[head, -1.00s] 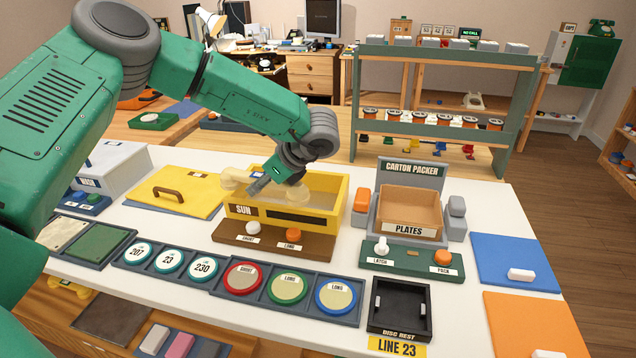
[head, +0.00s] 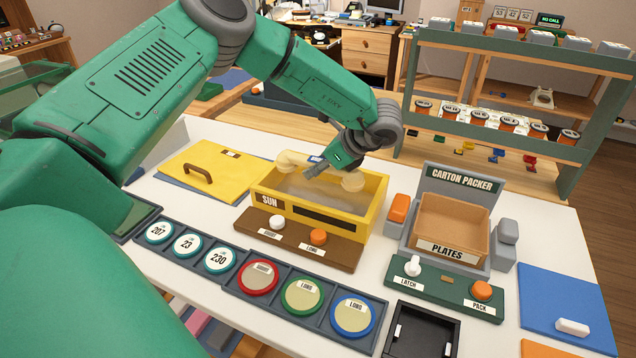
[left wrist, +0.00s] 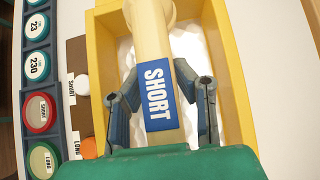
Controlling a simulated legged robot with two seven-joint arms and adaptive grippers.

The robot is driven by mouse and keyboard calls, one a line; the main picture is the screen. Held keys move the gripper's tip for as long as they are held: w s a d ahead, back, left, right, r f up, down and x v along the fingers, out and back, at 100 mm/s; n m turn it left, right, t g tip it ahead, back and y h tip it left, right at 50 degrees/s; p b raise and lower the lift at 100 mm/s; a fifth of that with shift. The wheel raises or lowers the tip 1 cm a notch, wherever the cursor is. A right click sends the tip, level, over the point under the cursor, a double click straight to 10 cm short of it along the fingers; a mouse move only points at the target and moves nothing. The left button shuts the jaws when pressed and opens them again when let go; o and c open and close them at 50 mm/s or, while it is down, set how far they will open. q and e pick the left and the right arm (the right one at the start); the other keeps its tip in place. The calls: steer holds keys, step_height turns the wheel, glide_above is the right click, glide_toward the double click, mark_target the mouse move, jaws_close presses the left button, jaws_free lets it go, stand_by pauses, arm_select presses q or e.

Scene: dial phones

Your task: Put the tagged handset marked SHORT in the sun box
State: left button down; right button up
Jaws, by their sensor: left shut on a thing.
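The cream handset (head: 353,182) bears a blue tag marked SHORT (left wrist: 157,95), readable in the left wrist view. My left gripper (head: 318,172) is shut on its handle at the tag, with a finger on each side. The handset is over the yellow sun box (head: 376,208). One end overlaps the box's back left rim in the head view, and the other end shows against the inside. I cannot tell whether it touches the box. A pale lining shows inside the box (left wrist: 238,85) in the left wrist view. My right gripper is out of view.
A brown panel (head: 290,243) with white and orange knobs lies before the box. A yellow lid-like panel (head: 215,165) lies left. The carton packer (head: 465,178) stands right. Several labelled discs, including a red-rimmed one (head: 258,277), lie in front. A rack (head: 405,75) stands behind.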

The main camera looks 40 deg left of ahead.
mark_target(354, 174)
arm_select(q)
steer(key=f, duration=0.3)
steer(key=shift+d+f, duration=0.3)
steer(key=shift+d, duration=0.3)
steer(key=shift+d+r, duration=0.1)
steer(key=shift+d, duration=0.15)
steer(key=shift+w+b+x, duration=0.15)
steer(key=shift+b+x, duration=0.05)
steer(key=shift+x, duration=0.45)
steer(key=shift+w+b+x, duration=0.15)
steer(key=shift+x, duration=0.55)
steer(key=c, duration=1.4)
jaws_free()
steer(key=shift+d+r, duration=0.1)
steer(key=shift+d, duration=0.15)
steer(key=shift+o, duration=0.5)
steer(key=shift+d+r, duration=0.2)
steer(key=shift+d, duration=0.3)
steer(key=shift+a+r, duration=0.2)
steer(key=shift+r, duration=0.1)
steer(key=v, duration=1.2)
steer(key=shift+d+r, duration=0.2)
steer(key=shift+a+f, duration=0.15)
steer(key=shift+a, duration=0.55)
steer(key=shift+d, duration=0.15)
